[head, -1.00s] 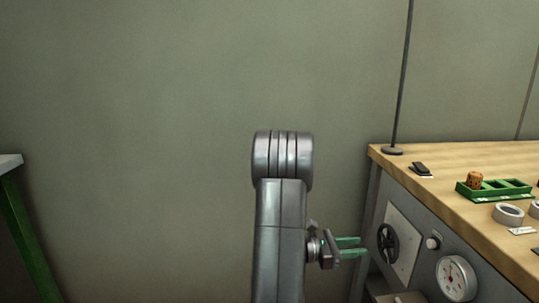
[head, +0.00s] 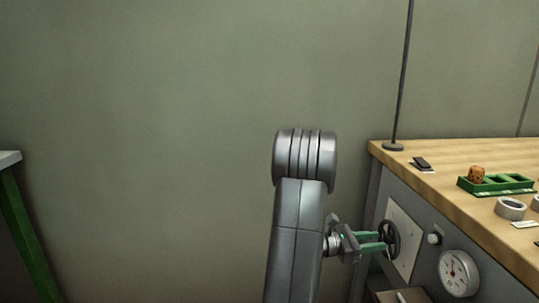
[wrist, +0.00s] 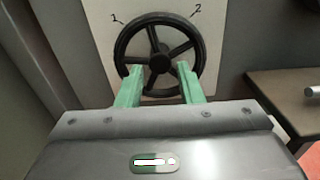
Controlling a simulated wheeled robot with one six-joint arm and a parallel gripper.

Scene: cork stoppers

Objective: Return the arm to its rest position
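My gripper (head: 374,241) has green fingers and points right, toward the front of the workbench. In the wrist view my gripper (wrist: 158,85) has its two fingers spread apart with nothing between them. A black handwheel (wrist: 160,62) on a pale plate lies beyond the fingertips. In the head view the handwheel (head: 389,239) is just right of the fingertips; I cannot tell whether they touch it. My arm stands upright in the middle of the head view.
The wooden workbench (head: 440,155) is at the right. On it are a green tray (head: 505,191) with a cork stopper (head: 477,173) and a tape roll (head: 510,208). A gauge (head: 459,272) and a small knob (head: 434,239) are on its front. A green-legged table (head: 25,230) stands far left.

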